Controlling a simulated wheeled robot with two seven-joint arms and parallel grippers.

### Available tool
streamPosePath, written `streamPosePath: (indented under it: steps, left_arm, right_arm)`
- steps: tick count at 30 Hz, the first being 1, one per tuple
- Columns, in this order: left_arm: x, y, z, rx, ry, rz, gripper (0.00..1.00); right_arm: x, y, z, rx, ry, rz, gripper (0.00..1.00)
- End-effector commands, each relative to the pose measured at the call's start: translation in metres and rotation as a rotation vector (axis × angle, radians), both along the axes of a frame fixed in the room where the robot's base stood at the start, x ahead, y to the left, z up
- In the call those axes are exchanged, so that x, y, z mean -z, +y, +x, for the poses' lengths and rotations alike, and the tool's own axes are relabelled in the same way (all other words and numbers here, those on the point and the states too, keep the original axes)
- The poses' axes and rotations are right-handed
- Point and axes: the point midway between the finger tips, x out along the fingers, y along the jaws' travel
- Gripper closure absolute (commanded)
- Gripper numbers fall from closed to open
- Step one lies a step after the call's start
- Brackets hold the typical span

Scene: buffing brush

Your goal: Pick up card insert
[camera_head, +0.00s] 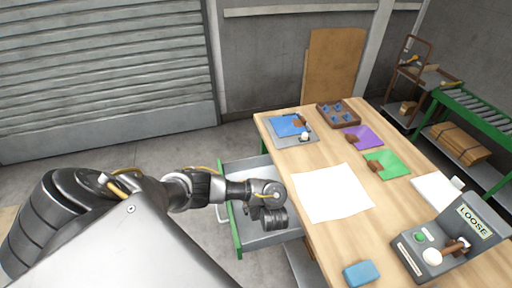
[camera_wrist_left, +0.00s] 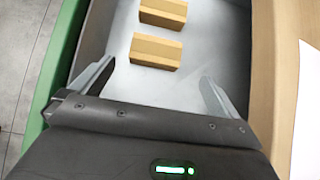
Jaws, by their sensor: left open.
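I cannot tell for sure whether either is the card insert. My left gripper (camera_wrist_left: 158,72) is open and empty, its fingers spread on either side below the nearer piece. In the head view my left gripper (camera_head: 268,218) hangs over the drawer (camera_head: 245,176) beside the table, and it hides the cardboard pieces. My right gripper is not in view.
The wooden table (camera_head: 400,215) holds a white sheet (camera_head: 332,192), a blue block (camera_head: 361,273), purple (camera_head: 365,137) and green (camera_head: 388,165) pads, a compartment tray (camera_head: 338,113) and a grey device (camera_head: 440,245) marked LOOSE. The drawer walls and table edge bound my left gripper.

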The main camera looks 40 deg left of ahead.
Motion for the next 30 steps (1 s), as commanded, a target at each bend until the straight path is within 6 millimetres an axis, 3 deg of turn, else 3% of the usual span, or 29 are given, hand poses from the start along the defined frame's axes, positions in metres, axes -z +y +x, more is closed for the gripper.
streamPosePath:
  steps: [1, 6, 17, 24, 30]
  left_arm:
    - [0.011, 0.005, 0.003, -0.001, -0.001, 0.003, 0.00]
    - [0.029, 0.020, 0.013, -0.001, -0.002, 0.004, 0.00]
    - [0.037, 0.029, 0.021, 0.001, -0.001, 0.000, 0.00]
    - [0.063, 0.050, 0.031, 0.002, -0.003, 0.003, 0.00]
    - [0.073, 0.060, 0.039, 0.001, -0.001, 0.002, 0.00]
  right_arm:
    - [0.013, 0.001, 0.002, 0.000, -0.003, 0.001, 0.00]
    - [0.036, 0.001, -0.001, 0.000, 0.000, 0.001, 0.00]
    - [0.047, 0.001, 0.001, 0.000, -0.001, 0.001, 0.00]
    - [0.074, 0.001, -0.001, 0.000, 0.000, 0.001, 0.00]
    - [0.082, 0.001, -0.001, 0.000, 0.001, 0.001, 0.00]
